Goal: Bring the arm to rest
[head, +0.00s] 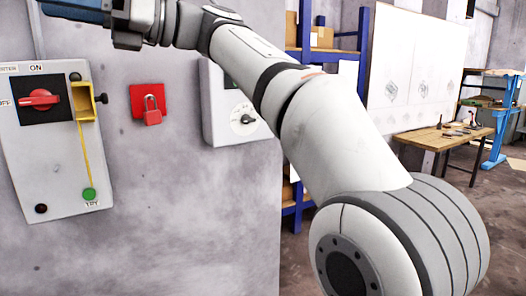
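My arm reaches from the lower right up to the top left of the head view, in front of a grey wall. My gripper (85,12) is at the top left edge, above the inverter box, and is partly cut off by the picture's top. Its fingertips are not clear, so I cannot tell whether it is open or shut. A grey inverter box (58,160) on the wall carries a red rotary switch (40,99) below the word ON. A yellow bracket (87,102) and a green button (89,194) are on its right side.
A red padlock (152,110) hangs on a red plate right of the box. A second grey box (222,125) with a black knob is partly behind my arm. Blue shelving (363,50), a whiteboard (415,65) and a wooden table (440,137) stand farther back right.

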